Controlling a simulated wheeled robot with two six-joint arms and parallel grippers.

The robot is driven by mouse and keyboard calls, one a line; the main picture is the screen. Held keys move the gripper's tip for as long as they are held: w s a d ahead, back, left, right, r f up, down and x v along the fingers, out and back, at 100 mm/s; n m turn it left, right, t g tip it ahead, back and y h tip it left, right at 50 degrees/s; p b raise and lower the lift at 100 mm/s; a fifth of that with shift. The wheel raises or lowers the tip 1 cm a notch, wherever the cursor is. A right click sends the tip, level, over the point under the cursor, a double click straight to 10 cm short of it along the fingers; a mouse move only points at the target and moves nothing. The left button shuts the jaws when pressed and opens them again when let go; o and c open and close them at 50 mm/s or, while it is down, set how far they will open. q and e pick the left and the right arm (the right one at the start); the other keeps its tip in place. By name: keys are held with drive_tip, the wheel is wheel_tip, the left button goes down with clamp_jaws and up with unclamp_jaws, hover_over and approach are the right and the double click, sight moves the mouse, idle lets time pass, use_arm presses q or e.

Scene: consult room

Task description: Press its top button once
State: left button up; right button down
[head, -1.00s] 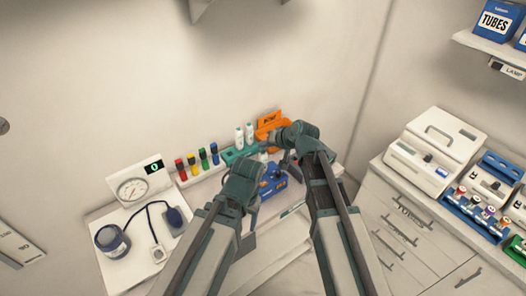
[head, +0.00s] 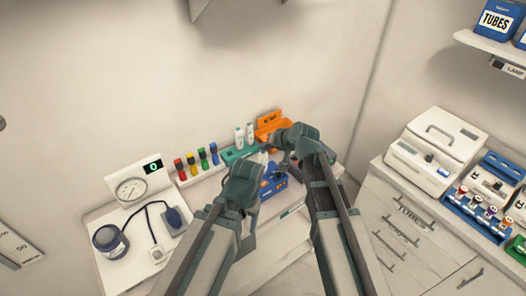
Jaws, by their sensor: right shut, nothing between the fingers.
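The task line does not name the thing, and I cannot make out a top button. A white device with a round dial (head: 131,189) stands at the left of the counter, with a small black display (head: 153,167) reading a green 0. A blue box (head: 272,186) sits near the middle, partly hidden by my arms. My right gripper (head: 285,161) is shut and empty, pointing down above and behind the blue box; its tips are hard to see. My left gripper (head: 250,213) is in front and to the left of the box, its fingers mostly hidden by its own arm.
A row of several coloured-capped bottles (head: 198,161), a green rack (head: 236,154) with white bottles and an orange bin (head: 268,123) line the wall. A cuff with tube and bulb (head: 111,238) lies front left. A white machine (head: 435,150) and blue tube rack (head: 478,216) stand right.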

drive_tip(key=shift+f, duration=0.25)
drive_tip(key=shift+r, duration=0.1)
idle(0.4)
drive_tip(key=shift+r+p, duration=0.65)
drive_tip(key=shift+r, duration=0.1)
drive_tip(key=shift+r, duration=0.1)
wheel_tip(320, 180, up, 5)
drive_tip(key=p, duration=0.5)
hover_over(265, 158)
drive_tip(key=shift+s, duration=0.1)
idle(0.4)
